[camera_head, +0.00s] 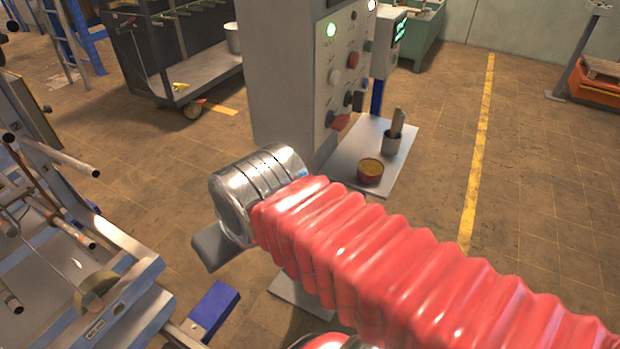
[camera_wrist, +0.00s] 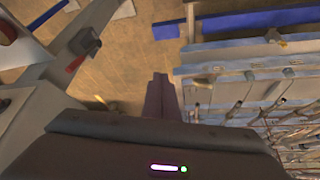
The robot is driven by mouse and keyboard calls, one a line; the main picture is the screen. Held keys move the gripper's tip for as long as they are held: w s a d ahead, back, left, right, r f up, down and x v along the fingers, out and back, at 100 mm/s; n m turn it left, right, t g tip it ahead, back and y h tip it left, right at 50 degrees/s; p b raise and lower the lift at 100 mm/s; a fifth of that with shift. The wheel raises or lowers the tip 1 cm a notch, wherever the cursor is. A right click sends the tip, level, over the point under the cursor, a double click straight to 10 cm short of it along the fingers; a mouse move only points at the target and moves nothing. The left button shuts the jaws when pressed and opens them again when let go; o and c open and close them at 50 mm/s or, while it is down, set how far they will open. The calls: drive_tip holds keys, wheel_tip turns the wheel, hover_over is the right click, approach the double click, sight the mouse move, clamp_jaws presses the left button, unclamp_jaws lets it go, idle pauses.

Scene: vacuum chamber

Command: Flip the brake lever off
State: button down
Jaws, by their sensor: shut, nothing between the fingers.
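I cannot tell for sure which part is the brake lever. A grey control cabinet (camera_head: 280,75) carries several knobs and a red switch handle (camera_head: 340,122) low on its panel. A red part (camera_wrist: 75,63) and a dark knob (camera_wrist: 84,42) show on a grey panel at the left of the wrist view. My gripper (camera_wrist: 157,82) points away from the wrist camera, with its two dark fingers together and empty. It appears to touch nothing. In the head view my red-sleeved arm hides the floor behind it, and only a grey part of the gripper end shows.
A blue-grey rack with metal rods (camera_head: 130,265) stands at the lower left; its frame (camera_wrist: 225,55) fills the right of the wrist view.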

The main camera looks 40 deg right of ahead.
drive_tip(key=w+d+f+m+y, duration=0.2)
drive_tip(key=w+d+f+m, duration=0.15)
drive_tip(key=d+m, duration=0.4)
drive_tip(key=w+d+f+m+y, duration=0.2)
drive_tip(key=d+f+m, duration=0.2)
drive_tip(key=m, duration=0.7)
drive_tip(key=s+d+f+m+t+h, duration=0.1)
drive_tip(key=d+m+t, duration=0.2)
drive_tip(key=d+m, duration=0.5)
drive_tip(key=s+d+f+m+t+h, duration=0.1)
drive_tip(key=d+m+t, duration=0.2)
drive_tip(key=d+m, duration=0.5)
drive_tip(key=d, duration=0.6)
drive_tip(key=shift+s+f, duration=0.15)
drive_tip(key=shift+f, duration=0.25)
